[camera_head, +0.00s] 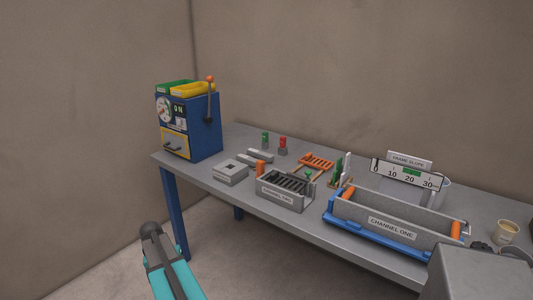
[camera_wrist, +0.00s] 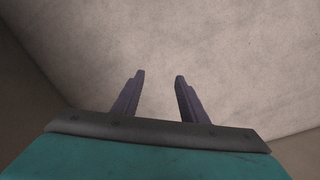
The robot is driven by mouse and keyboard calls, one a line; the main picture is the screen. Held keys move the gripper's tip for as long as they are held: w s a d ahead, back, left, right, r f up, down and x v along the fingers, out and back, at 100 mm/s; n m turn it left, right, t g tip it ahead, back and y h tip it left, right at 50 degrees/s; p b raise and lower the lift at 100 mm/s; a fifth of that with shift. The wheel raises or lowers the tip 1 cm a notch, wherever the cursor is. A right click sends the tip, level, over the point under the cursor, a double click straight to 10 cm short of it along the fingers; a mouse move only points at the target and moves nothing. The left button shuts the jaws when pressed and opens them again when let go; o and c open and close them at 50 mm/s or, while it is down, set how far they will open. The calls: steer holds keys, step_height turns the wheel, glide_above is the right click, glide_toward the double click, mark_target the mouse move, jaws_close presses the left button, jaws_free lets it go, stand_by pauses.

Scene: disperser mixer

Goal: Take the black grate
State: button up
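A dark grate (camera_head: 291,183) with several parallel slats sits inside a grey open-topped box (camera_head: 284,200) with a label on its front, on the middle of the table. An orange block shows at the box's left end. My gripper (camera_wrist: 159,76) is open and empty in the wrist view, its two dark fingers apart against a plain pale surface. No table object shows in that view. In the head view a teal and dark part of my arm is at the lower left, in front of the table and well apart from the grate.
On the grey table (camera_head: 235,142), a blue machine (camera_head: 203,135) with a lever stands left. A grey block (camera_head: 230,172) and an orange rack (camera_head: 317,161) flank the grate's box. A long trough (camera_head: 391,219) in a blue tray is right, with a cup (camera_head: 506,233) beyond.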

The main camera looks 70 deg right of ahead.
steer(key=s+d+r+m+h, duration=0.1)
steer(key=s+d+r+m, duration=0.2)
steer(key=d+r, duration=0.8)
steer(key=s+d+r+m+h, duration=0.1)
steer(key=s+d+r+m, duration=0.15)
steer(key=d+r, duration=0.8)
steer(key=m+h+p, duration=0.2)
steer(key=m, duration=0.3)
glide_toward(274, 172)
steer(key=s+v, duration=0.1)
steer(key=v, duration=0.4)
steer(key=shift+w+r, duration=0.1)
steer(key=shift+r, duration=0.2)
steer(key=shift+d+f, duration=0.1)
steer(key=shift+f, duration=0.05)
steer(key=shift+w+a+p+x, duration=0.15)
steer(key=shift+p+x, duration=0.3)
steer(key=shift+x, duration=2.95)
steer(key=shift+w+a+p+x, duration=0.1)
steer(key=shift+p+x, duration=0.35)
steer(key=shift+x, duration=2.95)
steer(key=shift+f, duration=0.15)
steer(key=shift+c, duration=0.4)
jaws_close()
